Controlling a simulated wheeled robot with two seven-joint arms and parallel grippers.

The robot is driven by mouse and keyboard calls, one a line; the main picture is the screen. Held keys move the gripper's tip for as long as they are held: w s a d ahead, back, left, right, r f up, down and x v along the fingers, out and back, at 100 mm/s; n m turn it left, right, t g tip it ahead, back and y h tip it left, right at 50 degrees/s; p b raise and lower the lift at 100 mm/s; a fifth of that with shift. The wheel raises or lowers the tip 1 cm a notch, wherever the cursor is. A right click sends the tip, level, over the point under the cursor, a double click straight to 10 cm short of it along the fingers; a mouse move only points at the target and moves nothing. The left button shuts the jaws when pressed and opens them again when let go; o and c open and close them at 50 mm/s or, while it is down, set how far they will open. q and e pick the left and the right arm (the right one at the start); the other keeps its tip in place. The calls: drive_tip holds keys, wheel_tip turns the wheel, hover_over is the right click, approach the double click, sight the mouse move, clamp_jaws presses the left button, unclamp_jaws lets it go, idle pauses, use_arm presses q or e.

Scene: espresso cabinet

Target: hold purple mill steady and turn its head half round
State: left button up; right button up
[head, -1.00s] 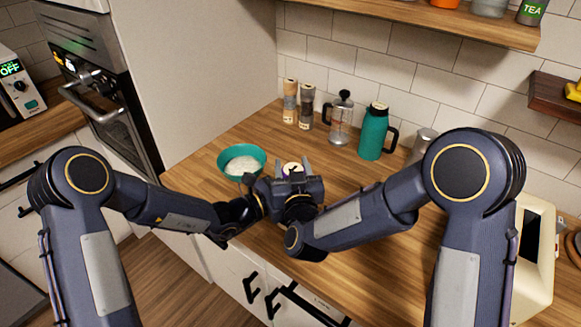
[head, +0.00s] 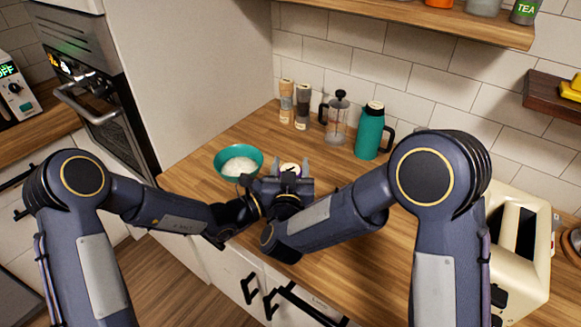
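The mill (head: 290,168) stands on the wooden counter near its front edge. Only its pale round top with a hint of purple shows; its body is hidden behind my grippers. My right gripper (head: 291,165) is at the mill's head from the front, with one upright finger on each side. The fingers look apart, with a small gap beside the top. My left gripper (head: 259,190) reaches in from the left, low beside the mill. Its fingers are hidden behind my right gripper, so I cannot tell whether it grips the body.
A teal bowl (head: 239,160) with white contents stands close to the left. Two shakers (head: 294,106), a French press (head: 337,120) and a teal flask (head: 370,133) stand along the back wall. A cream toaster (head: 518,245) is at the right.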

drive_tip(key=o, duration=0.3)
drive_tip(key=shift+o, duration=0.2)
drive_tip(key=shift+s, duration=0.1)
drive_tip(key=s, duration=1.2)
drive_tip(key=shift+a, duration=0.4)
drive_tip(key=shift+w, duration=0.1)
